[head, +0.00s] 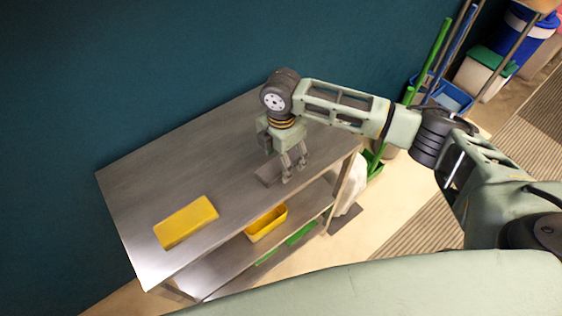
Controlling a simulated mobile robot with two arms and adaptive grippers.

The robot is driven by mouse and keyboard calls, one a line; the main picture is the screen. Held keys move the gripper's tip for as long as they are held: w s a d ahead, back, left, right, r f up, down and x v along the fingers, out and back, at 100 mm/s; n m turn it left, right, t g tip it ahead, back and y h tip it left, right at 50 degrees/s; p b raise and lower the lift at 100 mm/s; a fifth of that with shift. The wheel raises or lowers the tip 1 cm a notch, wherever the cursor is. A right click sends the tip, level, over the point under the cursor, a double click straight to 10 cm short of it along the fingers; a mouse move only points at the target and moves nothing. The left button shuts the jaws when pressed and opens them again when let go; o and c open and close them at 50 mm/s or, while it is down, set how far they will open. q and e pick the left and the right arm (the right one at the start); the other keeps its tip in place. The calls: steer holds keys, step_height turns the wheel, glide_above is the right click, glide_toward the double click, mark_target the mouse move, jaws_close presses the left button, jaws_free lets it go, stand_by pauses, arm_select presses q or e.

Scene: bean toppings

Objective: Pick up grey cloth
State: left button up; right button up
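A small flat grey patch (268,175), which looks like the grey cloth, lies on the metal table (150,185) near its front edge. My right gripper (294,172) points down just to the right of this patch, over the table's front edge. Its two fingers are apart, and I see nothing between them. Whether a finger touches the cloth cannot be told from this view. My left gripper is not in view.
A yellow block (186,222) lies on the tabletop at the left. A yellow tub (266,224) stands on the lower shelf. The middle of the tabletop is clear. Buckets and a green-handled tool (432,60) stand at the right.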

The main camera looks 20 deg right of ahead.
steer(key=c, duration=1.2)
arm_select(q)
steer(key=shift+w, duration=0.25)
arm_select(e)
steer(key=shift+c, duration=0.2)
steer(key=shift+r, duration=0.55)
step_height(320, 180, up, 2)
steer(key=shift+w+r+b, duration=0.1)
steer(key=shift+r+b, duration=0.1)
steer(key=shift+b, duration=0.3)
arm_select(q)
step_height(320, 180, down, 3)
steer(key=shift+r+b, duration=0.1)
steer(key=shift+b, duration=0.85)
arm_select(e)
steer(key=s+d+r, duration=0.4)
steer(key=d+r, duration=0.3)
steer(key=d, duration=0.3)
steer(key=shift+s+d+r, duration=0.25)
steer(key=shift+s+d, duration=0.1)
steer(key=shift+s, duration=0.05)
